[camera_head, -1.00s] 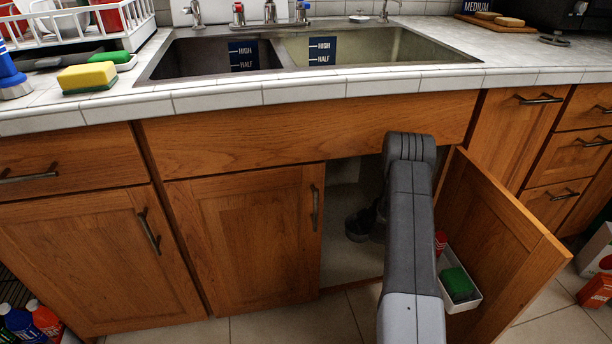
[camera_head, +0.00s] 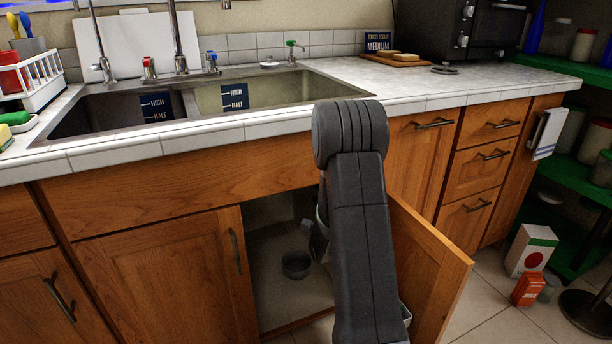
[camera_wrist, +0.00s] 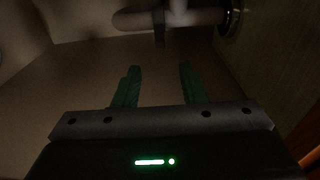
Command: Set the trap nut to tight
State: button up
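The open sink cabinet (camera_head: 285,225) is in the middle of the body view, and my arm reaches into it. In the wrist view, a pale drain pipe (camera_wrist: 195,17) runs across the top. A dark ring (camera_wrist: 232,18) sits on its right part, and a dark upright piece (camera_wrist: 159,28) hangs near the middle. I cannot tell which of these is the trap nut, or how tight it is. My gripper (camera_wrist: 158,72) has two green fingers spread apart with nothing between them, below the pipe in the picture. My arm hides it in the body view.
A dark cup (camera_head: 297,265) stands on the cabinet floor. The open cabinet door (camera_head: 432,270) is close on the right of my arm. The counter's front edge (camera_head: 240,130) runs above the opening. Boxes (camera_head: 530,250) stand on the floor at right.

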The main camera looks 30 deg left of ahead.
jog(key=b+x, duration=0.3)
jog(key=x, duration=0.9)
jog(key=shift+w+a+f, duration=0.1)
jog(key=shift+w+f, duration=0.05)
jog(key=shift+w+a, duration=0.45)
jog(key=shift+c, duration=0.2)
grip_shut()
